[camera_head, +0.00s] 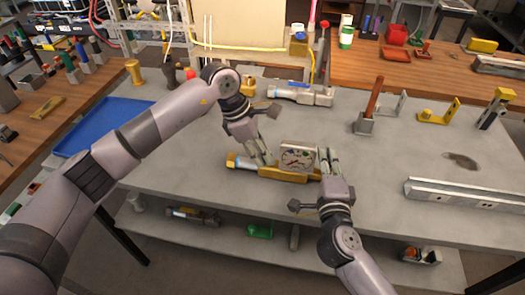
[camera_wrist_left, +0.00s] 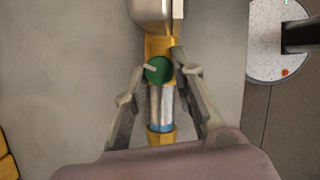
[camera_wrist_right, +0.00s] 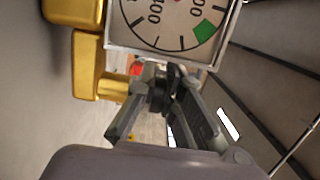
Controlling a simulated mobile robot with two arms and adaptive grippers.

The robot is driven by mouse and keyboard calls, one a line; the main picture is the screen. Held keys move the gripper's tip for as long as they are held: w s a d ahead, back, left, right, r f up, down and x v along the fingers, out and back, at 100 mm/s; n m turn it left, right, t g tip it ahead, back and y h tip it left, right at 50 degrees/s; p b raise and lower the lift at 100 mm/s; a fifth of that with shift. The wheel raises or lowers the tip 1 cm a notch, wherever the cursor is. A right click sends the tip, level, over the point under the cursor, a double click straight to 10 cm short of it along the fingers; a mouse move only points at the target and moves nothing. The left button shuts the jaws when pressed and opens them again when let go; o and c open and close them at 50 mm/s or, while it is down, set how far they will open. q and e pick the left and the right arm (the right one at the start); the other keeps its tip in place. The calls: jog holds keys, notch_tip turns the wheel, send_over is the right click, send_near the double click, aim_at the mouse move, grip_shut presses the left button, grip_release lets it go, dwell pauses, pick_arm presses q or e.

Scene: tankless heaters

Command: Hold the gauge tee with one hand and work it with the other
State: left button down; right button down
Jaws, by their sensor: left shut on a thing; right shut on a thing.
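The gauge tee lies on the grey bench, with a brass body (camera_head: 285,174), a white square dial (camera_head: 298,157) and a silver tube at its left. My left gripper (camera_head: 264,162) is over the left part of the tee. In the left wrist view its fingers (camera_wrist_left: 160,83) are shut on the tee by a green round knob (camera_wrist_left: 159,70) and the silver tube (camera_wrist_left: 162,104). My right gripper (camera_head: 325,157) is at the dial's right side. In the right wrist view its fingers (camera_wrist_right: 170,95) are shut on a dark part of the tee beside the brass stem. The dial (camera_wrist_right: 170,22) is just beyond.
A silver valve assembly (camera_head: 303,94) lies behind the tee. A blue tray (camera_head: 110,128) is at the back left. A metal rail (camera_head: 465,198) lies at the right, with a wood-handled tool (camera_head: 368,118) further back. The bench front is mostly clear.

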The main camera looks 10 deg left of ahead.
pick_arm(q)
jog(key=shift+n+t, duration=0.3)
jog(key=shift+n, duration=0.5)
pick_arm(e)
jog(key=shift+r, duration=0.1)
pick_arm(q)
jog(key=c, duration=1.3)
grip_release()
jog(key=shift+c, duration=0.2)
jog(key=shift+r, duration=0.1)
jog(key=v, duration=1.1)
jog(key=shift+r, duration=0.4)
jog(key=shift+a, duration=0.1)
pick_arm(e)
jog(key=c, duration=1.7)
grip_release()
pick_arm(q)
jog(key=shift+s, duration=0.1)
pick_arm(e)
jog(key=shift+o, duration=0.2)
